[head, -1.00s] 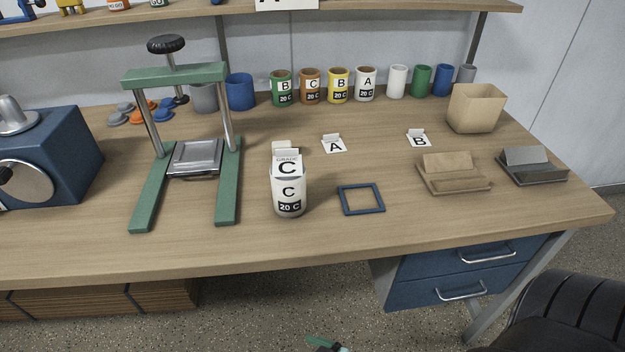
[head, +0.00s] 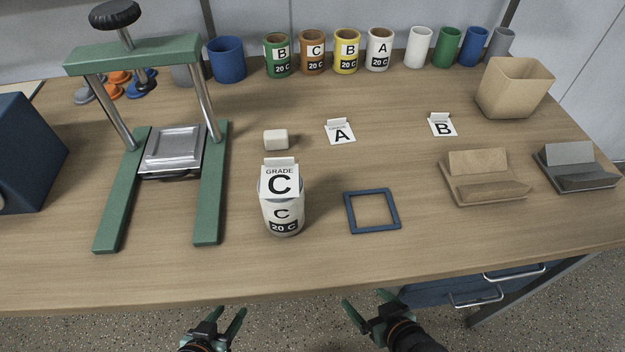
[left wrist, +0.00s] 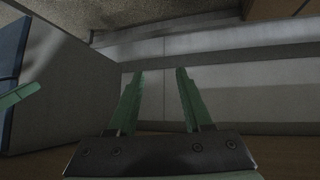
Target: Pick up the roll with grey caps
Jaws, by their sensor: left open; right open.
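I cannot make out a roll with grey caps in either view. Loose grey, orange and blue discs (head: 118,84) lie at the back left of the table. A white container (head: 282,218) marked C 20 C stands at the front middle, with a Grade C card (head: 279,182) at its top. My left gripper (head: 228,313) is open and empty in front of the table's front edge; its spread green fingers also show in the left wrist view (left wrist: 160,75). My right gripper (head: 364,299) is open and empty, also in front of that edge.
A green-framed press (head: 210,190) stands at the left. A blue square frame (head: 350,212), cards A (head: 341,133) and B (head: 441,127), brown (head: 484,188) and grey stands (head: 574,178) and a tan bin (head: 512,90) are on the table. Cups line the back. The front strip is clear.

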